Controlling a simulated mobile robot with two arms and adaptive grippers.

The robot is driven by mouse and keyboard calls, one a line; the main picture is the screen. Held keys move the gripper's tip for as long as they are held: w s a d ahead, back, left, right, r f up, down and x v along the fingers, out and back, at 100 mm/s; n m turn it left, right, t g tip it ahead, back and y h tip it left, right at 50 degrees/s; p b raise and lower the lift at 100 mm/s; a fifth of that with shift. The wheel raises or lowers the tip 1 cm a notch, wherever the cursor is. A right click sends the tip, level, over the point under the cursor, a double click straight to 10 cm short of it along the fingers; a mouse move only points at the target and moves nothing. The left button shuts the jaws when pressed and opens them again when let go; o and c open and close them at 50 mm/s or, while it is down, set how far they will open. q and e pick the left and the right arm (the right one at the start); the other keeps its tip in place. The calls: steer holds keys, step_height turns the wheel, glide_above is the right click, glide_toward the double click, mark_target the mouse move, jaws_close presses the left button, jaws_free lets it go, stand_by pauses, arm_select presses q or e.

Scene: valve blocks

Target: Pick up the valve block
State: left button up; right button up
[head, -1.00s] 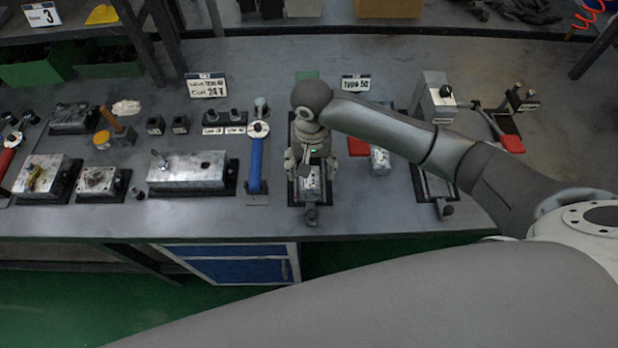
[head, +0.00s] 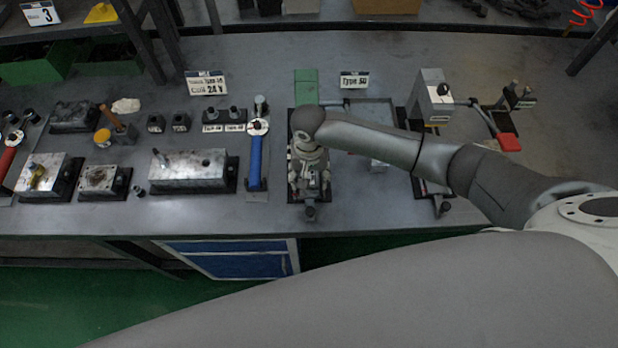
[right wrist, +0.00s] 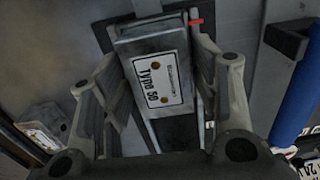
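The valve block (right wrist: 160,80) is a grey metal block with a white "Type 50" label, between my right gripper's fingers in the right wrist view. Both finger pads appear to press against its sides. In the head view my right gripper (head: 309,182) points down over the black fixture (head: 297,208) near the bench's front edge. The wrist and fingers hide most of the block there. I cannot tell whether the block is clear of the fixture. My left gripper is out of view.
A blue-handled tool (head: 255,160) stands close left of the gripper. A grey upright block (head: 433,95) and a red-handled lever (head: 508,142) are farther right. A long metal block (head: 190,170) sits left.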

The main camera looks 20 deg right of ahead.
steer(key=c, duration=0.9)
steer(key=shift+c, duration=0.2)
steer(key=shift+r, duration=0.15)
